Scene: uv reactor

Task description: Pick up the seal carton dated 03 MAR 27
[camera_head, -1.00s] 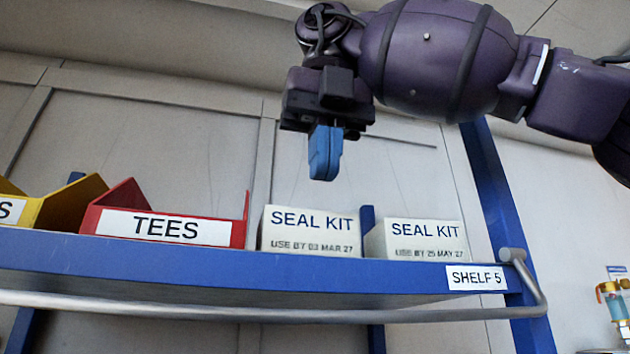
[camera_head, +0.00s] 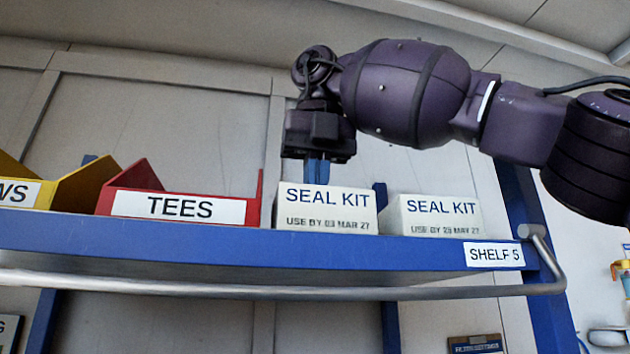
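The white seal carton (camera_head: 327,208) reads "SEAL KIT, USE BY 03 MAR 27" and stands upright on the blue shelf (camera_head: 200,250). My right gripper (camera_head: 317,171) points down over it from above. Its blue fingers reach the carton's top edge, and their tips are hidden behind the front face. I cannot tell whether they touch the carton or how far apart they are. My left gripper is not in view.
A red TEES bin (camera_head: 180,207) stands left of the carton, and a yellow bin (camera_head: 75,188) further left. A grey rail (camera_head: 280,292) runs along the shelf front. A blue upright (camera_head: 381,195) shows behind the gap between the cartons.

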